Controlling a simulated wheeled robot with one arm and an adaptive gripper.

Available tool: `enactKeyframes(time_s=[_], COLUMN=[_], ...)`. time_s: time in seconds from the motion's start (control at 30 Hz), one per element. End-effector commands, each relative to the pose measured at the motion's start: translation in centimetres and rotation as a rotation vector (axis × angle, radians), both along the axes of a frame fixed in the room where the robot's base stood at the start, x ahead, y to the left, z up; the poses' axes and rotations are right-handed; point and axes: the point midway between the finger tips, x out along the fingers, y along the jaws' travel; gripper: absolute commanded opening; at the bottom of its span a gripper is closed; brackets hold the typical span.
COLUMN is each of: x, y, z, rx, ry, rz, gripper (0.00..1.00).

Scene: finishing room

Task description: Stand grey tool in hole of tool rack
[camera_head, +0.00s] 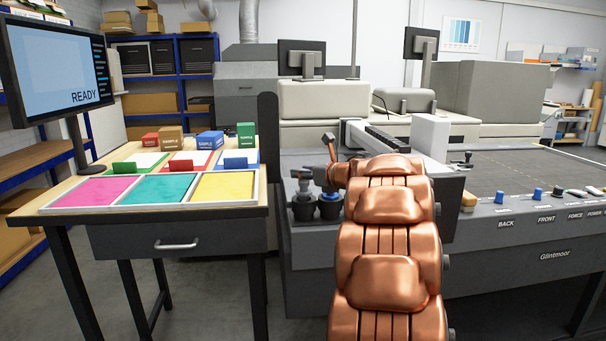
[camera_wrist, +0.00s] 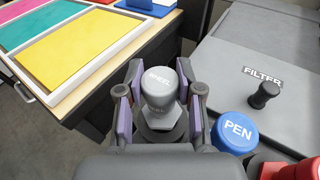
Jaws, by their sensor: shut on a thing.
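The grey tool (camera_wrist: 160,88), with a pale knob top marked WHEEL, sits between the purple-padded fingers of my gripper (camera_wrist: 160,112) in the wrist view. My gripper is shut on it. Under the tool is a dark round shape that looks like a cup of the tool rack; I cannot tell how deep the tool is in it. In the head view, the tool rack's dark cups (camera_head: 303,209) are at the machine's left end, with the grey tool (camera_head: 301,176) above the left one. The blue PEN tool (camera_wrist: 234,131) stands right of my gripper. A red tool (camera_wrist: 292,171) is partly cut off.
A black knob (camera_wrist: 265,95) labelled FILTER stands on the grey machine top. A wooden table (camera_head: 242,203) with pink, teal and yellow trays is close on the left. The flat cutting bed (camera_head: 530,165) lies to the right, with blue knobs along its front.

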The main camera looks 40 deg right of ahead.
Motion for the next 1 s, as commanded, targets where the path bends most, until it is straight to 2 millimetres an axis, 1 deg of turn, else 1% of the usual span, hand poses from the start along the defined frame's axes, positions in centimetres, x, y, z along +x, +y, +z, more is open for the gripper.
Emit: enactKeyframes(time_s=[0.5, 0.8, 0.83, 1.0], x=[0.0, 0.0, 0.0, 0.0], y=[0.0, 0.0, 0.0, -0.01], z=[-1.11, -1.09, -1.09, -1.09], rx=[-0.001, 0.0, 0.0, 0.0], ry=[0.0, 0.0, -0.001, -0.001], rz=[0.0, 0.0, 0.0, 0.0], gripper=[0.01, 0.01, 0.37, 0.54])
